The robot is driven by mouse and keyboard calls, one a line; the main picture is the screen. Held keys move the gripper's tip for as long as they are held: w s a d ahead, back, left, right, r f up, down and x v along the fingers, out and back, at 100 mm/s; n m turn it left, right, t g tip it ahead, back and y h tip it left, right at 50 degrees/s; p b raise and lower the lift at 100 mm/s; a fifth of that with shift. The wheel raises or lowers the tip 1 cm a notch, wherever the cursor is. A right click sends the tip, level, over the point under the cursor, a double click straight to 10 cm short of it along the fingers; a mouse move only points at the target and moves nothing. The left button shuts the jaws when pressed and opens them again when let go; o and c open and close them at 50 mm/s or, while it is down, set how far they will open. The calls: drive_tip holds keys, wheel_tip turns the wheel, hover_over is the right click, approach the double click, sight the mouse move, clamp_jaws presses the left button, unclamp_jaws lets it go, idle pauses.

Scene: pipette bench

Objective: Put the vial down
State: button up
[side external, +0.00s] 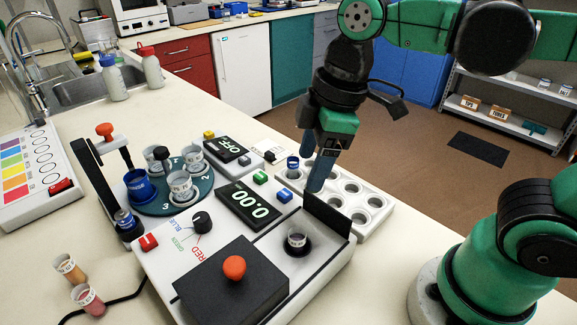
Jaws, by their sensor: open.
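My gripper (311,168) hangs with its blue-grey fingers pointing down over the near-left part of the white rack (376,222). It is open, and I see no vial held between the fingers. A small vial with blue on it (292,163) stands at the rack's left end, just left of the fingers; I cannot tell if they touch.
The instrument has a raised dark flap (327,214), a dark box with an orange knob (234,267) and a 0.00 display (250,205). A teal carousel (165,205) holds several cups. Several rack holes look empty. A clamp stand (105,180) rises at the left.

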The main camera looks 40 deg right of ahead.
drive_tip(key=w+d+f+m+t+h, duration=0.1)
drive_tip(key=d+m+t, duration=0.4)
drive_tip(key=m, duration=0.5)
wheel_tip(320, 180, down, 2)
drive_tip(key=shift+w+d+f+m, duration=0.1)
drive_tip(key=shift+w+d+m, duration=0.2)
drive_tip(key=shift+w+d, duration=0.6)
drive_tip(key=shift+s, duration=0.1)
